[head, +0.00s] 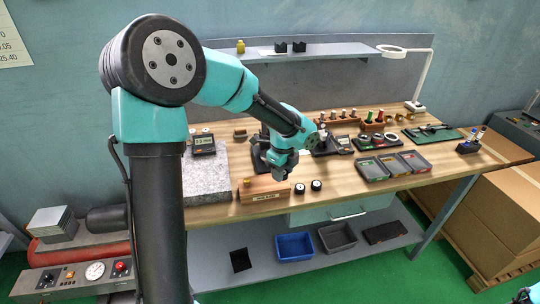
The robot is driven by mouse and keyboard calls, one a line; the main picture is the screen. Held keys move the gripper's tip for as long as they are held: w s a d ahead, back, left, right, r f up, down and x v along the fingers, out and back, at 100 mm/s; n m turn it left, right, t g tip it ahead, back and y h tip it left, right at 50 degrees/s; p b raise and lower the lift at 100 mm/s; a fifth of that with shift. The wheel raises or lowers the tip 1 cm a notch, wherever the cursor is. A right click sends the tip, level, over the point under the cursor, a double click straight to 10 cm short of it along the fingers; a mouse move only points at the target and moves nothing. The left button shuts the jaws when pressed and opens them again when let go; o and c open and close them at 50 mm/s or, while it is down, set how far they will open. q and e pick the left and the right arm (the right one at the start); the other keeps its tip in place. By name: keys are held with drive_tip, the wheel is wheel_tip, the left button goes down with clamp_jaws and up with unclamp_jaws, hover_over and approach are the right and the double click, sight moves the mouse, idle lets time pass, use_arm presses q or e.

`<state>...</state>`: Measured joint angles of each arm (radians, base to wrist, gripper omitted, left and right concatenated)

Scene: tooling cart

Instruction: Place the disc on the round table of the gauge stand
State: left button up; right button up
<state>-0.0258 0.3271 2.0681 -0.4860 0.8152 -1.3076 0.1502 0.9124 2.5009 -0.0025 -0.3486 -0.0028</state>
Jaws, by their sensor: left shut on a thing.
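My left gripper (282,175) points down above the front of the bench, by the wooden block with a label (264,195). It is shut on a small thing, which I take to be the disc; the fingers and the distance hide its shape. No disc shows clearly elsewhere. A dark stand (258,158), perhaps the gauge stand, is behind my left forearm and gripper, mostly hidden. I cannot make out its round table. My right gripper is not in view.
A grey granite plate (207,180) with a digital readout (203,144) is left of the gripper. Two small dark pieces with white tops (300,188) (316,185) stand to its right. Grey trays (371,169) lie farther right. Bare wood (340,190) lies in front of the trays.

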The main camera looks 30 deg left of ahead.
use_arm(q)
drive_tip(key=shift+n, duration=0.8)
drive_tip(key=a, duration=0.1)
drive_tip(key=s+a, duration=0.1)
drive_tip(key=a+r, duration=0.1)
drive_tip(key=shift+s+a+r, duration=0.1)
drive_tip(key=shift+s+a, duration=0.15)
drive_tip(key=shift+a, duration=0.05)
drive_tip(key=shift+w, duration=0.1)
drive_tip(key=w+a, duration=0.3)
drive_tip(key=w, duration=0.1)
drive_tip(key=w+a+f, duration=0.1)
drive_tip(key=w+a, duration=0.2)
drive_tip(key=w, duration=0.1)
drive_tip(key=w+a, duration=0.3)
drive_tip(key=w, duration=0.1)
drive_tip(key=shift+w+f, duration=0.2)
drive_tip(key=shift+f, duration=0.05)
drive_tip(key=shift+w+a+f, duration=0.15)
drive_tip(key=shift+w, duration=0.1)
drive_tip(key=shift+f, duration=1.6)
drive_tip(key=shift+f, duration=0.15)
